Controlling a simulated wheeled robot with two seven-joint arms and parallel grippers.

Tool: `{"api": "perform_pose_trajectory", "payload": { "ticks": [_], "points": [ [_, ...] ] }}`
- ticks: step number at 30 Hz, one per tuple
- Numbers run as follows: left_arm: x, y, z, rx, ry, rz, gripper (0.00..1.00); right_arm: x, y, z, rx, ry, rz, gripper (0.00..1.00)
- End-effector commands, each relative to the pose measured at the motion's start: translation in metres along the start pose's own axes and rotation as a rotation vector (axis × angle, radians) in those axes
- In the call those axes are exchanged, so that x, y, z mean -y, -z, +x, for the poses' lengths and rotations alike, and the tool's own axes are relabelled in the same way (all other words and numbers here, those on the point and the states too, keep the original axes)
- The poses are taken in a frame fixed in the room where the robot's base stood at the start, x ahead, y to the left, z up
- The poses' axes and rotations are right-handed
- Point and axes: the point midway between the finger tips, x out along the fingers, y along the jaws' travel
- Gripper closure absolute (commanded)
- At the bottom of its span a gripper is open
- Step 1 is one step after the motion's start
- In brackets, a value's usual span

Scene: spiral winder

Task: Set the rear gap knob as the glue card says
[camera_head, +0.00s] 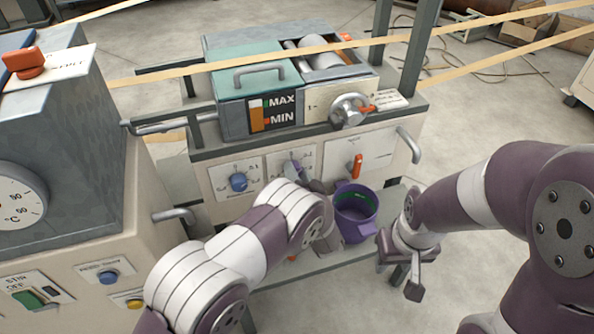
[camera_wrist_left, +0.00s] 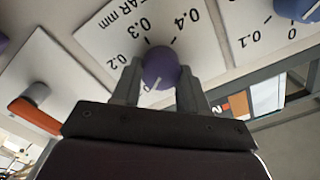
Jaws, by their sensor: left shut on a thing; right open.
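The rear gap knob (camera_wrist_left: 160,66) is purple and round, on a white dial plate (camera_wrist_left: 100,36) lettered "AR mm" with 0.2, 0.3 and 0.4 in the left wrist view. My left gripper (camera_wrist_left: 158,88) is shut on this knob, a finger on each side. A pale line shows on the knob's lower face; I cannot tell its exact setting. In the head view the knob (camera_head: 293,168) is partly hidden by my left gripper (camera_head: 305,182). My right gripper (camera_head: 400,268) is open and empty, right of the purple bucket. I cannot identify the glue card; small print is unreadable.
A blue knob (camera_head: 238,182) is left of the gripped knob and an orange lever (camera_head: 357,166) right of it. A purple bucket (camera_head: 356,212) stands below. A handwheel (camera_head: 350,111) and printed card (camera_head: 391,100) are above.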

Motion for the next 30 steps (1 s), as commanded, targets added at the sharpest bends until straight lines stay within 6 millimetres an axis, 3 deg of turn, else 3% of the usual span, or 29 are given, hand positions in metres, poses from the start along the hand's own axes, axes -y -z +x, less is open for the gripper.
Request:
{"api": "perform_pose_trajectory", "payload": {
  "ticks": [20,21,23,30],
  "points": [
    [-0.0013,-0.0013,-0.0007,0.001,-0.002,0.064,0.87,0.0,0.0004,-0.0031,0.0,0.0,0.0,0.57],
    [-0.0013,-0.0014,-0.0007,0.001,-0.003,0.064,0.54,0.0,0.0004,-0.0031,0.0,0.0,0.0,0.57],
    [-0.0013,-0.0013,-0.0007,0.001,-0.002,0.064,0.34,0.0,0.0004,-0.0031,0.0,0.0,0.0,0.57],
    [-0.0008,-0.0006,-0.0003,0.0,-0.001,0.062,0.31,0.0,0.0004,-0.0032,0.0,0.0,0.0,0.57]
  ]
}}
